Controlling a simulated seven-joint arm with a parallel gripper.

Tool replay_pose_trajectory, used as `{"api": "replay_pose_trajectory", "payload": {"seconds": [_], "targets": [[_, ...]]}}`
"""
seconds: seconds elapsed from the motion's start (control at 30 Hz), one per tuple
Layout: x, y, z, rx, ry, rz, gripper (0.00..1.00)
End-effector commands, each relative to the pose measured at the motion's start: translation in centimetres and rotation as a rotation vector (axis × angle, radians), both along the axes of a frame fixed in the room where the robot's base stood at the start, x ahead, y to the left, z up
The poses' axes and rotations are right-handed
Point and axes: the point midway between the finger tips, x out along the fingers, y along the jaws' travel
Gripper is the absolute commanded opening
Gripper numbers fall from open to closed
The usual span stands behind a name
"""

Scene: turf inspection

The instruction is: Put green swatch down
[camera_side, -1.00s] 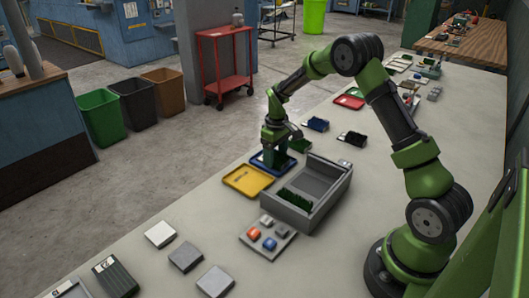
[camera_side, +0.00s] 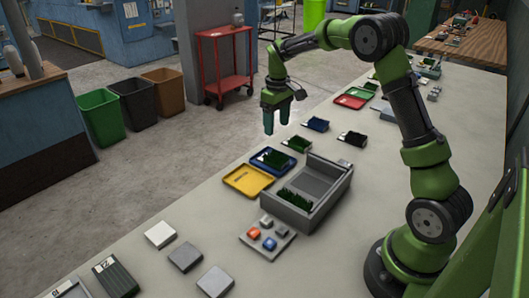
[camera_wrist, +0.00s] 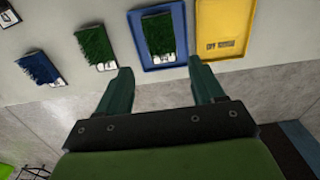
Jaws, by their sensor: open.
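A green turf swatch (camera_side: 272,158) with a white label lies in the blue tray (camera_side: 255,166). In the wrist view the swatch (camera_wrist: 158,35) sits inside the blue tray (camera_wrist: 178,12), its label toward my gripper. My gripper (camera_side: 276,130) is open and empty, raised above the table's far edge near the blue tray. In the wrist view its two fingers (camera_wrist: 162,80) stand wide apart with nothing between them. Another green swatch (camera_side: 297,144) lies on the bare table beside the blue tray; it also shows in the wrist view (camera_wrist: 94,44).
A yellow tray (camera_side: 248,180) adjoins the blue tray. A grey bin (camera_side: 335,185) with green turf inside stands nearby. A button panel (camera_side: 283,238), a blue swatch (camera_side: 316,124), a dark swatch (camera_side: 352,139) and a red tray (camera_side: 350,102) are around it.

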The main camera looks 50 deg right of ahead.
Motion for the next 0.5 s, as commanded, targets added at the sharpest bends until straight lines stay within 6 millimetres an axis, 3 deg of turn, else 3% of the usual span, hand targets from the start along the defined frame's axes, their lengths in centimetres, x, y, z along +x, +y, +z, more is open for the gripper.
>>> {"api": "replay_pose_trajectory", "payload": {"seconds": [0.13, 0.23, 0.4, 0.5], "targets": [[-0.7, 1.4, 2.4, 0.004, -0.039, -0.015, 0.68], [-2.3, 3.7, 5.2, 0.015, -0.105, -0.045, 0.68], [-7.2, 8.8, 10.1, 0.060, -0.250, -0.121, 0.68], [-10.6, 11.6, 11.9, 0.098, -0.332, -0.168, 0.68]]}}
